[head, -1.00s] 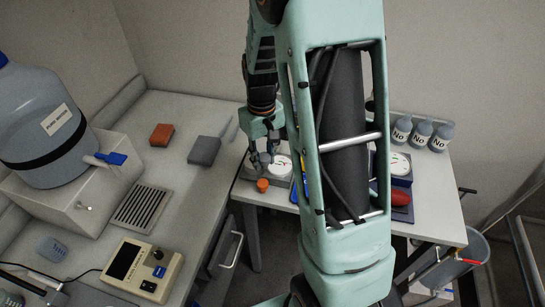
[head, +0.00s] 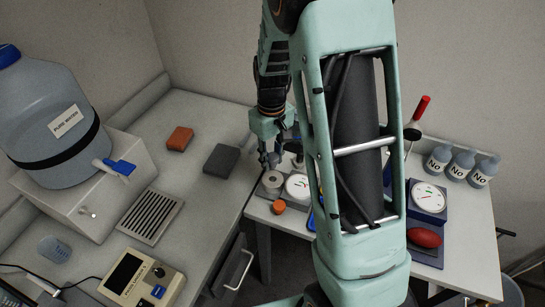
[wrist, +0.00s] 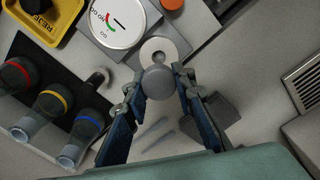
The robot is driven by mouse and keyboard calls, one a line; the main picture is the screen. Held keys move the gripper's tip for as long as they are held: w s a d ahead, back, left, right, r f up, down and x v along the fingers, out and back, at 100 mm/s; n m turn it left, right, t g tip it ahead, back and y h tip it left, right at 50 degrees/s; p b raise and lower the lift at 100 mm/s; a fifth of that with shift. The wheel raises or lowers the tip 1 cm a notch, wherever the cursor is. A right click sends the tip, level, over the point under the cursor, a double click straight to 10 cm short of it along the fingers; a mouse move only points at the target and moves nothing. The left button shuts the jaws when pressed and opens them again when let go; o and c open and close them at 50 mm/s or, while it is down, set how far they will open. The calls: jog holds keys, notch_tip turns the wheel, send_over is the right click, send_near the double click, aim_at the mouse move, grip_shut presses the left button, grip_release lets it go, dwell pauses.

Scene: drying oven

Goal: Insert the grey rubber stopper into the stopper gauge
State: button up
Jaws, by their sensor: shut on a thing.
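My gripper (wrist: 159,74) is shut on the grey rubber stopper (wrist: 158,82), whose round end shows between the fingertips in the wrist view. The stopper gauge shows there as a pale ring with a hole (wrist: 162,48) beside a white dial (wrist: 116,20). The stopper appears just short of the ring and overlaps its near edge in the picture; I cannot tell its height above it. In the head view my gripper (head: 269,159) is just above and behind the gauge's ring (head: 272,181), with the dial (head: 298,187) to its right. The stopper cannot be made out clearly there.
An orange stopper (head: 278,207) stands in front of the gauge. A yellow reject tray (wrist: 66,18) and several flasks with coloured bands (wrist: 52,103) lie left in the wrist view. A grey block (head: 221,159) and an orange block (head: 179,139) rest on the left bench.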

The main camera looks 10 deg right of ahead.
aim_at(272, 172)
jog(key=shift+f+b, duration=2.1)
jog(key=shift+f, duration=0.45)
jog(key=shift+f+b, duration=0.65)
jog(key=shift+b, duration=0.1)
jog(key=o, duration=1.5)
jog(key=shift+r, duration=0.1)
jog(key=shift+r+p, duration=2.8)
jog(key=shift+r, duration=1.15)
